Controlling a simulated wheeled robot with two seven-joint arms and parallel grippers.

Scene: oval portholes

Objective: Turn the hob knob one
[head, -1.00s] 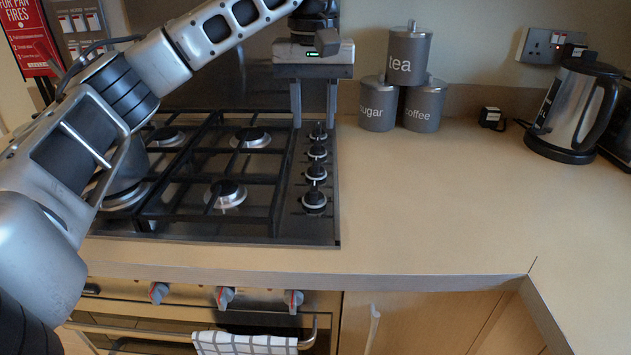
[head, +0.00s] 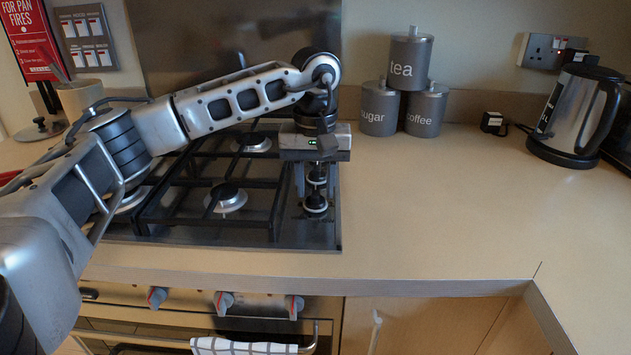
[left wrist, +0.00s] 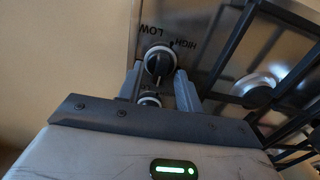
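Several black-and-silver knobs stand in a row along the right side of the black gas hob (head: 262,232). The front knob (head: 315,204) shows below my left gripper (head: 316,190) in the head view. That gripper points down over the row, its fingers apart and empty. In the left wrist view, a knob (left wrist: 158,62) marked HIGH and LOW appears between or just beyond the fingertips (left wrist: 160,72). I cannot tell whether they touch it. Another knob (left wrist: 150,98) lies deeper between the fingers, partly hidden. My right gripper is out of view.
Black pan supports (head: 180,190) stand left of the knobs. Tea (head: 408,60), sugar (head: 379,112) and coffee (head: 427,112) canisters are at the back, and a kettle (head: 575,115) at the far right. The worktop (head: 430,210) right of the hob is clear. Oven knobs (head: 224,303) are below its edge.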

